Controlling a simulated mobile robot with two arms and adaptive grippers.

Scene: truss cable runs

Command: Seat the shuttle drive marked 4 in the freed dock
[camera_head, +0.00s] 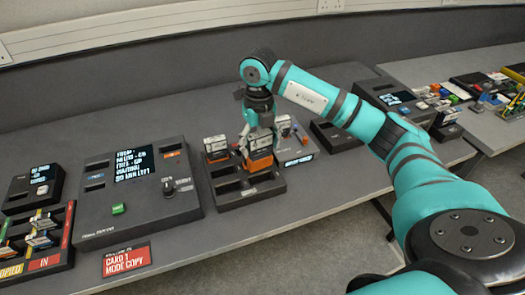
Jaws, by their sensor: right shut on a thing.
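My right gripper (258,146) is shut on an orange drive (260,164), above the right part of a dark slotted dock unit (247,194). I cannot read a number on the drive, nor tell whether it touches the dock or hangs just over it. A white-and-dark drive with an orange part (215,147) stands at the back left of the same unit. Open dark slots show at its front left. The gripper and the held drive hide part of the unit. My left gripper is not in view.
A panel with a lit screen (137,165), a green button and a knob stands to the left. A red card (127,260) lies at the table's front edge. A grey unit (293,142) is close behind the gripper. A second table at right holds many small parts.

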